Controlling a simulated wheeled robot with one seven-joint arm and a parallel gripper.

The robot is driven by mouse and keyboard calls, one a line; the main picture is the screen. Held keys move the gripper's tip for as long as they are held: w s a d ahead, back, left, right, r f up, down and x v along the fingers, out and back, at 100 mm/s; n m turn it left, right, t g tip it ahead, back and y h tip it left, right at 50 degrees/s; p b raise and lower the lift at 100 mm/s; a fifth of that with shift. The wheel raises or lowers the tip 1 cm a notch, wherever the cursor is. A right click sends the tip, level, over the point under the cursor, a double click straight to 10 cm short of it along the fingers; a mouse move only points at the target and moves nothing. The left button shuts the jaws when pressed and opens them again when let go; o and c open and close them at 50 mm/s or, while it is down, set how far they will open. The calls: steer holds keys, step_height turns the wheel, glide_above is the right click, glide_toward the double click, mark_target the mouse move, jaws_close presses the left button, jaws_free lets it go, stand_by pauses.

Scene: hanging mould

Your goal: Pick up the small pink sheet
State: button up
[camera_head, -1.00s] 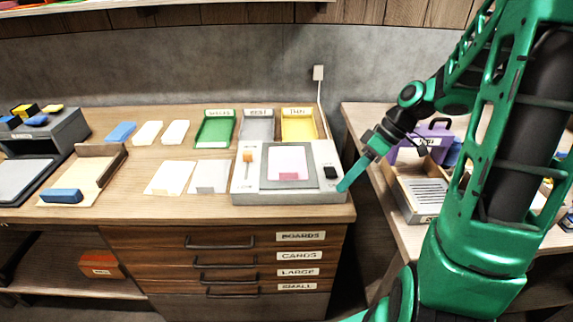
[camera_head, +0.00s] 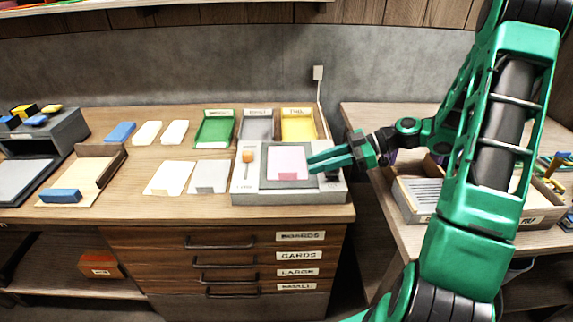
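A pale pink sheet (camera_head: 287,157) lies on the dark square plate (camera_head: 267,182) of a grey device (camera_head: 264,198) near the right end of the wooden counter. A small, deeper pink strip (camera_head: 287,176) shows along its front edge; I cannot tell whether it is a separate sheet. My gripper (camera_head: 309,162) reaches in from the right, over the right side of the device. Its two green fingers point left, slightly apart, with the tips close to the sheet's right edge. Nothing shows between them. I cannot tell their height above the plate. My gripper partly hides the device's black knob (camera_head: 331,171).
Green (camera_head: 215,128), grey (camera_head: 257,127) and yellow (camera_head: 299,126) trays stand behind the device. An orange-topped lever (camera_head: 248,157) rises at its left. White sheets (camera_head: 210,176) lie left of it. A gap separates this counter from the right table (camera_head: 390,215).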

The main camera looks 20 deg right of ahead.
mark_target(299, 178)
steer(key=shift+f+x, duration=0.15)
steer(key=shift+x, duration=1.4)
steer(key=shift+f+x, duration=0.2)
steer(key=shift+x, duration=1.35)
steer(key=shift+d, duration=0.15)
jaws_close()
